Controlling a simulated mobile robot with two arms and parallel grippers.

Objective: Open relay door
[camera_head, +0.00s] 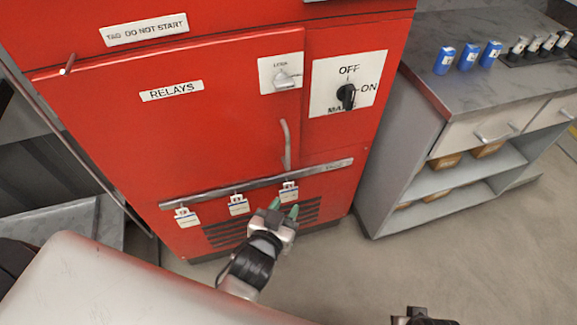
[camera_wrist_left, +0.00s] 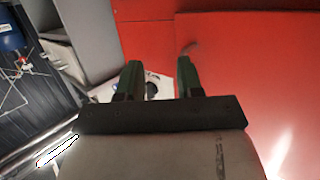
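The red relay door (camera_head: 200,110) is labelled RELAYS and appears closed on the red cabinet. Its curved handle (camera_head: 286,145) is on the right side, below a lock plate (camera_head: 281,74) with a grey knob. My left gripper (camera_head: 284,208) is below the handle in the picture, apart from it, with green fingers spread and empty. The white switch plate shows partly behind the fingers. My right gripper (camera_head: 425,317) only just shows at the bottom edge; its fingers cannot be made out.
A switch plate (camera_head: 347,84) with a black knob is right of the door. Tags (camera_head: 238,205) hang from a rail (camera_head: 255,183) below it. A grey bench (camera_head: 470,75) with blue containers stands at right. The floor (camera_head: 480,250) in front of the bench is clear.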

